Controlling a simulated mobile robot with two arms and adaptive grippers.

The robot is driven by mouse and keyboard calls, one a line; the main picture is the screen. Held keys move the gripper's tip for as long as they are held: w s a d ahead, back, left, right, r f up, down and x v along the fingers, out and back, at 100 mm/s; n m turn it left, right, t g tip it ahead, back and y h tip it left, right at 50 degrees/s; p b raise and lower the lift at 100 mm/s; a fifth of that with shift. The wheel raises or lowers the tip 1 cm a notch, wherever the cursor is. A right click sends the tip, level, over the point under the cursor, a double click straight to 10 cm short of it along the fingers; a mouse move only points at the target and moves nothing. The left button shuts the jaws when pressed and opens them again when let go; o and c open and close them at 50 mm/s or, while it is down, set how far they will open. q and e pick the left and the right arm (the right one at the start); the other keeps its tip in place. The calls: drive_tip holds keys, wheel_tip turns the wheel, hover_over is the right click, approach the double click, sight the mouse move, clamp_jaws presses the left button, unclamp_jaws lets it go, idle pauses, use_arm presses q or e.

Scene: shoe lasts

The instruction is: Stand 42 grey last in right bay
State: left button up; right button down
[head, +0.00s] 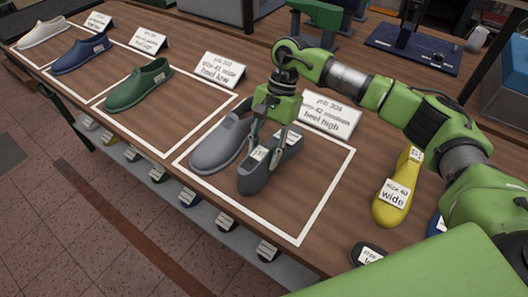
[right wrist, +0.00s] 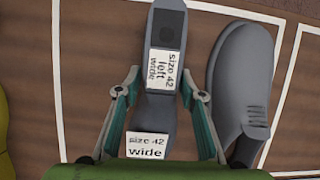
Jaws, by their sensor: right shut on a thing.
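My right gripper (head: 270,148) is shut on a grey last (head: 262,181); its fingers (right wrist: 160,88) are on either side of the last in the right wrist view. The last (right wrist: 168,20) has labels reading "size 42 left wide" and "size 42 wide". It is over the right white-outlined bay (head: 322,214), close beside a grey shoe (head: 217,146), which lies to its left in the head view. I cannot tell whether the last touches the table. The bay's card (head: 331,116) reads "heel high", with smaller lines hard to read. My left gripper is not in view.
A yellow last (head: 389,205) labelled "size 40 wide" stands right of the bay, with a dark last (head: 369,255) nearer the front. A green shoe (head: 139,86), blue shoe (head: 82,55) and white shoe (head: 44,33) fill bays leftward. The bay's right part is clear.

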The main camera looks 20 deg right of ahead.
drive_tip(key=c, duration=1.3)
unclamp_jaws()
drive_tip(key=shift+o, duration=0.2)
drive_tip(key=v, duration=1.2)
drive_tip(key=shift+s+r, duration=0.1)
